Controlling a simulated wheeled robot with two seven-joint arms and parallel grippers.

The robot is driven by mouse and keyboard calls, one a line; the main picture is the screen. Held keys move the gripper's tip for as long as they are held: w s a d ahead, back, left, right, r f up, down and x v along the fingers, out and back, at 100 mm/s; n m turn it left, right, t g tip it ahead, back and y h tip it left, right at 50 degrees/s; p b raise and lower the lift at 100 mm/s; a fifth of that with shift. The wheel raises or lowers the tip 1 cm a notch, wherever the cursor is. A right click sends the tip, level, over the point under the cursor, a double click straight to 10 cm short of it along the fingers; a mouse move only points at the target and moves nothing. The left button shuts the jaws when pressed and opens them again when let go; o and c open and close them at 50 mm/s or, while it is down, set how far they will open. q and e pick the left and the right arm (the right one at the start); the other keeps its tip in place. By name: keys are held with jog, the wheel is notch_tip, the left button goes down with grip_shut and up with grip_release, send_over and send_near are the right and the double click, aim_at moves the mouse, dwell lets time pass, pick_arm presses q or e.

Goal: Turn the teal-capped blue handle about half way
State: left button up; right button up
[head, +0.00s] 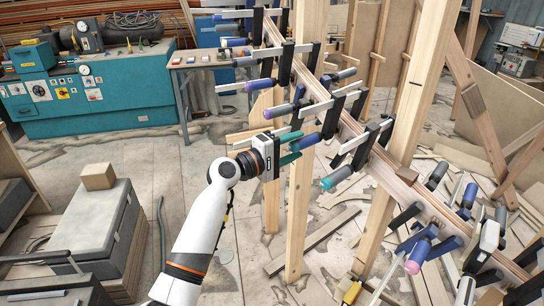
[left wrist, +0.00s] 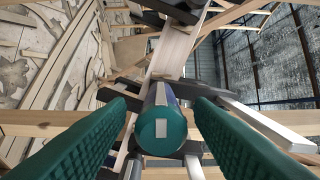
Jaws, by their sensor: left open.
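My left gripper (head: 292,147) is open, its two teal fingers pointing right at the end of a blue clamp handle (head: 307,142). In the left wrist view a round teal cap (left wrist: 161,130) with a pale rectangular mark ends a blue handle (left wrist: 159,94). It lies between the open fingers, with a gap on each side. In the head view the end of the handle at my fingers is mostly hidden by them.
Several clamps line the curved wooden stringer (head: 345,120), with handles close above and below my gripper. Upright wooden posts (head: 299,210) stand beside it. Offcuts lie on the floor. A teal machine (head: 85,95) and grey crates (head: 85,225) stand left.

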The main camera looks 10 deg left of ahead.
pick_arm(q)
jog(key=b+v, duration=0.2)
jog(key=v, duration=0.7)
jog(key=shift+s, duration=0.2)
jog(key=shift+a, duration=0.2)
jog(key=shift+v, duration=1)
jog(key=shift+f, duration=0.1)
